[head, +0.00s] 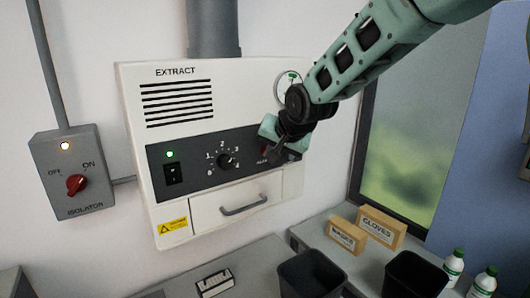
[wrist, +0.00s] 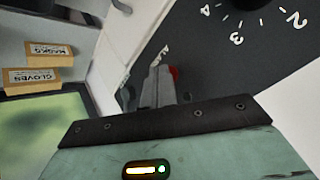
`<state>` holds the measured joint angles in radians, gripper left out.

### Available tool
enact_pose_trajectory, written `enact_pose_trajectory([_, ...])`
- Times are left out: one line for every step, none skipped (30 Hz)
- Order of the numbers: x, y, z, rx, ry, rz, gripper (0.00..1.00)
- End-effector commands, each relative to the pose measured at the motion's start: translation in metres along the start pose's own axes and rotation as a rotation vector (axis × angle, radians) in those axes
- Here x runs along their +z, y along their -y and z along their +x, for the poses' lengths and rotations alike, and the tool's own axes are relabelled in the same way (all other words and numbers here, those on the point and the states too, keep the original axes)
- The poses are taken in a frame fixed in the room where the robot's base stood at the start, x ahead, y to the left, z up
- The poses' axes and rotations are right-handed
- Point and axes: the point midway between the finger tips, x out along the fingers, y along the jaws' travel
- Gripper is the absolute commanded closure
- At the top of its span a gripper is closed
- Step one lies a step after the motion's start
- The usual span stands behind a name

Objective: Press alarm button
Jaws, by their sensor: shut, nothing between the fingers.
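The extract unit (head: 180,75) is a white wall box with a dark control panel (head: 195,165). A small red button (head: 264,150) sits toward the panel's right side, with small lettering below it. My gripper (head: 275,154) is shut and empty, right beside the button in the head view.
The panel also has a dial (head: 225,161) and a black switch (head: 173,174) under a green light. A drawer handle (head: 244,205) juts out below. A grey isolator box (head: 72,175) is at left. Glove and mask boxes (head: 382,227), dark bins (head: 311,272) and bottles stand lower right.

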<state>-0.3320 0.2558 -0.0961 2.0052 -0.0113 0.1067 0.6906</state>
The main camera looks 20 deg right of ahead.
Motion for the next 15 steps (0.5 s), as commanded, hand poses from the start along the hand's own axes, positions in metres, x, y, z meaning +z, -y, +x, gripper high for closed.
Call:
enact_pose_trajectory([0.0010,-0.0009,-0.0011,-0.001,-0.001,0.000,1.00])
enact_pose_trajectory([0.0017,-0.0015,-0.0019,-0.001,-0.001,0.000,1.00])
enact_pose_trajectory([0.0026,-0.0025,-0.0034,-0.001,-0.002,0.000,1.00])
enact_pose_trajectory([0.0034,-0.0033,-0.0046,-0.001,-0.002,0.000,1.00])
enact_pose_trajectory([0.0043,-0.0042,-0.0057,-0.001,-0.002,0.000,1.00])
enact_pose_trajectory([0.0055,-0.0054,-0.0070,-0.001,-0.001,0.000,1.00])
enact_pose_trajectory([0.0062,-0.0061,-0.0078,-0.001,-0.001,0.000,1.00])
enact_pose_trajectory([0.0066,-0.0067,-0.0085,-0.001,-0.001,0.000,1.00])
enact_pose_trajectory([0.0069,-0.0070,-0.0093,-0.001,-0.001,0.000,1.00])
enact_pose_trajectory([0.0070,-0.0071,-0.0096,-0.001,-0.001,0.000,1.00])
enact_pose_trajectory([0.0070,-0.0071,-0.0098,0.000,-0.001,0.000,1.00])
enact_pose_trajectory([0.0069,-0.0071,-0.0099,0.000,-0.001,0.000,1.00])
enact_pose_trajectory([0.0069,-0.0070,-0.0099,0.000,-0.001,0.000,1.00])
enact_pose_trajectory([0.0068,-0.0070,-0.0098,0.000,-0.001,0.000,1.00])
enact_pose_trajectory([0.0068,-0.0070,-0.0098,0.000,0.000,0.000,1.00])
